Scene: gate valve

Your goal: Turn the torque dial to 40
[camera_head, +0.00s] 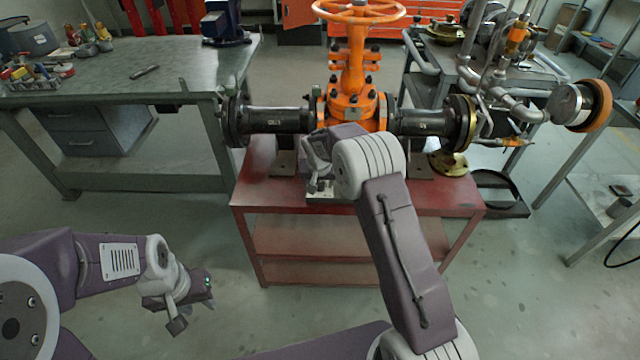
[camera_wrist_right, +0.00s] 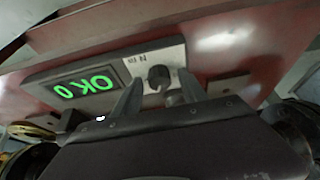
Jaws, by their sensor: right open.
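The torque dial is a dark round knob (camera_wrist_right: 158,76) on a pale panel of a flat box, seen in the right wrist view. A black display (camera_wrist_right: 85,88) with green characters, tilted in this view, lies left of it. My right gripper (camera_wrist_right: 160,94) is open, its two fingers on either side of the knob's near side; I cannot tell if they touch it. In the head view my right gripper (camera_head: 318,176) is over the red table's front middle and hides most of the box (camera_head: 325,199). My left gripper (camera_head: 190,298) hangs low over the floor, away from the table.
An orange gate valve (camera_head: 354,105) with black flanged pipes stands on the red table (camera_head: 262,192) behind my right gripper. A grey workbench (camera_head: 150,75) is at left. A metal table with pipework (camera_head: 500,80) is at right. Floor is clear in front.

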